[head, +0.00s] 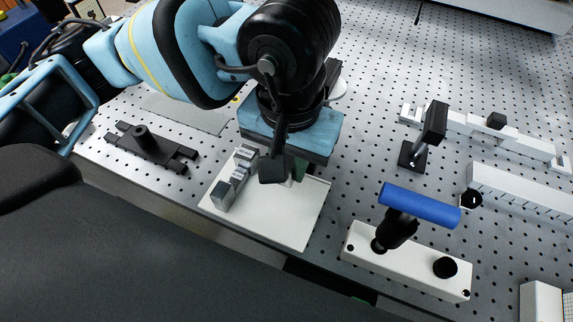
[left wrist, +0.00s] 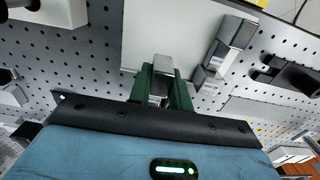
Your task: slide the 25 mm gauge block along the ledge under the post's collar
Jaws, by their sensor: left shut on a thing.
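My left gripper (head: 285,172) reaches down over the white tray, and its wrist hides much of the work there. In the left wrist view its green fingertips (left wrist: 162,82) are shut on a small grey metal block (left wrist: 162,63), with the tray beyond. I cannot read the block's size. A blue cylinder (head: 425,206) sits tilted atop a dark upright post (head: 396,232) on a white box (head: 365,250). Another black upright (head: 430,128) stands farther back. I cannot tell which one bears the collar, and no ledge shows clearly. My right gripper is not in view.
The white tray (head: 292,228) holds several grey blocks (head: 232,182) in a row at its left. A black fixture (head: 150,147) lies further left. White rails (head: 525,190) stand at the right. Perforated tabletop is clear between tray and black upright.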

